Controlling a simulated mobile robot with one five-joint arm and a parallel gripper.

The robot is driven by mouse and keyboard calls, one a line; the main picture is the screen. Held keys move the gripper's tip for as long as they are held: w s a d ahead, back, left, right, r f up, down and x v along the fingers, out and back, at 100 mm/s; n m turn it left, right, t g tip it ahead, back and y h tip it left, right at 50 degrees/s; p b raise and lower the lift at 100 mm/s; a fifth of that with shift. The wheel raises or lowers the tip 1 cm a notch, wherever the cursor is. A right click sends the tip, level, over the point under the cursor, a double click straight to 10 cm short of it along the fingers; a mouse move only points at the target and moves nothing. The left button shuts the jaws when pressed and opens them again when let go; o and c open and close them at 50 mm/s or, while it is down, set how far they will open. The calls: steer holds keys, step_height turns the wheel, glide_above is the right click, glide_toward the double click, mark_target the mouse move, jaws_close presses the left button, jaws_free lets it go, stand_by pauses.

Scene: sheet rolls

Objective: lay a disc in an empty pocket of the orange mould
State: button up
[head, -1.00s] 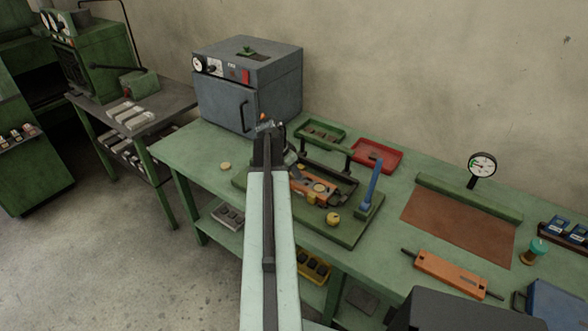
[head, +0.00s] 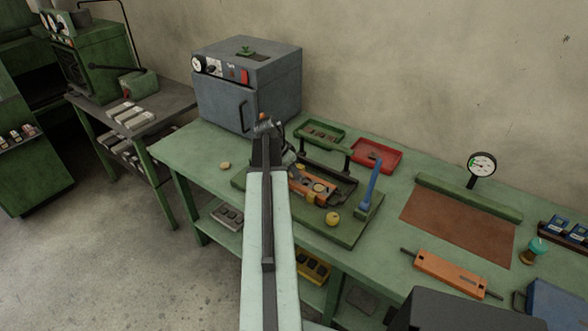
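The orange mould (head: 305,186) lies in a dark frame on the green press board, right of my arm. A pale yellow disc (head: 319,187) shows on it; my arm hides its left part, and I cannot tell which pockets are empty. One cream disc (head: 225,166) lies on the green bench left of my arm. A yellow disc-like or round piece (head: 333,218) is on the board's front right. My gripper (head: 266,125) is at the arm's far end, over the bench in front of the grey oven; its fingers are too small and covered to read.
A blue lever (head: 368,187) stands upright at the board's right. A green tray (head: 320,134) and a red tray (head: 376,154) lie behind it. The grey oven (head: 248,85) stands behind my gripper. The bench left of the board is mostly clear.

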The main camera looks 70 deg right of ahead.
steer(key=shift+w+a+r+p, duration=0.3)
steer(key=shift+r+p, duration=0.1)
steer(key=shift+p, duration=0.3)
steer(key=p+v, duration=0.6)
steer(key=shift+r, duration=0.45)
steer(key=shift+s, duration=0.1)
